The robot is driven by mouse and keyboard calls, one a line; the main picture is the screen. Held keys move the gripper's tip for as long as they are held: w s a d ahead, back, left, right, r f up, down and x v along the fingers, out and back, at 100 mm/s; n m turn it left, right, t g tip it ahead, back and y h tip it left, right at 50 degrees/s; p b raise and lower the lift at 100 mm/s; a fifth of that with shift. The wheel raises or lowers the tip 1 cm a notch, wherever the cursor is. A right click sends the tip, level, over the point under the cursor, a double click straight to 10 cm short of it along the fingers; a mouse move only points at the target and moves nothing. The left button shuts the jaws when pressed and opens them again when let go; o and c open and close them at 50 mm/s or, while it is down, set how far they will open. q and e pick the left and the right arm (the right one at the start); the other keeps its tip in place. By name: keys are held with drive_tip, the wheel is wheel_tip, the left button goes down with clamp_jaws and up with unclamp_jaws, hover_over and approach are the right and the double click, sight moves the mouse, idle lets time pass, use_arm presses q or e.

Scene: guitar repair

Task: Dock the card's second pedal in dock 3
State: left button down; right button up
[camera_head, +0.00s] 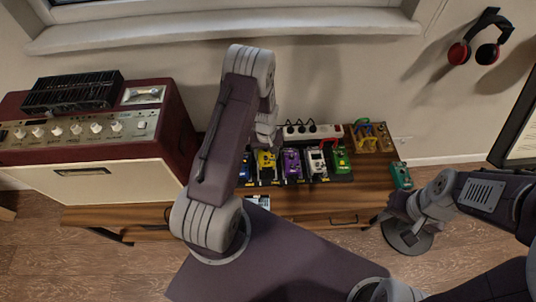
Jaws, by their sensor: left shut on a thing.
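A row of pedals stands on a dark board on the wooden bench: blue (244,170), yellow (266,163), purple (292,164), white (316,162) and green (340,161). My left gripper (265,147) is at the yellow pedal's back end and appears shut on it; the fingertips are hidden. A teal pedal (400,174) is at the bench's right edge, just beyond my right gripper (402,196). I cannot tell whether that gripper touches it, and its jaws are unclear. A small pale card-like item (258,200) lies in front of the row, partly hidden by my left arm. Dock numbers are unreadable.
A white power strip (312,131) runs behind the pedals. A wooden board with coloured cables (370,137) is at the back right. A red and cream amplifier (110,150) stands left, with a black unit (72,92) on top. Headphones (480,45) hang on the wall.

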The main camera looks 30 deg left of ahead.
use_arm(q)
wheel_tip(320, 180, down, 5)
drive_tip(key=b, duration=0.4)
drive_tip(key=shift+f, duration=0.5)
idle(0.6)
drive_tip(key=shift+f+b, duration=0.55)
drive_tip(key=shift+f, duration=0.05)
idle(0.5)
unclamp_jaws()
idle(0.4)
drive_tip(key=shift+r, duration=0.15)
